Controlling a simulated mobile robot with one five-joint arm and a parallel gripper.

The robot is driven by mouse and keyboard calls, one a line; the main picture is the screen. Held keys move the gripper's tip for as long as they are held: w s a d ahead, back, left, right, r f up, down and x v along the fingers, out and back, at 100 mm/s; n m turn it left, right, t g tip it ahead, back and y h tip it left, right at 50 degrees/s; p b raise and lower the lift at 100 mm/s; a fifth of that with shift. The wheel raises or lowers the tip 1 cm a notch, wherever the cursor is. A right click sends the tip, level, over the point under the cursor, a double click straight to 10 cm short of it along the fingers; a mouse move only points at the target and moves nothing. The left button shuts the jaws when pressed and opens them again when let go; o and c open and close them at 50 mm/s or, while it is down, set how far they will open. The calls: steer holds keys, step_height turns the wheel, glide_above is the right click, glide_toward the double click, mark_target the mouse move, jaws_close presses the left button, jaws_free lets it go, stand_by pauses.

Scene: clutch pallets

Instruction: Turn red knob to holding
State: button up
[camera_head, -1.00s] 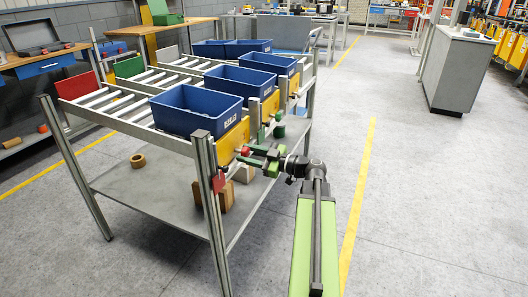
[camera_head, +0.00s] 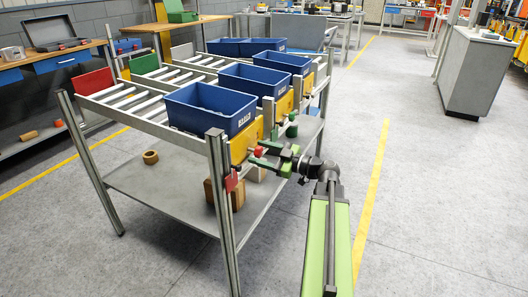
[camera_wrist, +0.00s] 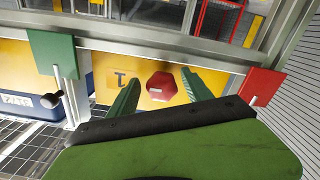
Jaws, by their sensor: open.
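The red knob (camera_wrist: 161,86) is a faceted disc on a yellow plate (camera_wrist: 97,62), beside a label reading "1". A short pale mark shows on the knob's face. In the head view the knob (camera_head: 258,152) is small at the front of the roller rack. My gripper (camera_head: 263,158) reaches it from the right. In the wrist view my open green fingers (camera_wrist: 160,80) stand on either side of the knob, with visible gaps. I cannot tell whether the tips reach its depth. The word "holding" is not readable in either view.
In the wrist view a green flag plate (camera_wrist: 52,53) is at left and a red flag plate (camera_wrist: 262,87) at right, close to my fingers. A blue bin (camera_head: 212,108) sits above the knob on the rack. A steel post (camera_head: 221,190) stands left of it. Floor at right is clear.

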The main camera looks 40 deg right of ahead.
steer(key=v, duration=1.7)
steer(key=shift+s+d, duration=0.15)
steer(key=shift+s, duration=0.05)
steer(key=shift+f, duration=0.1)
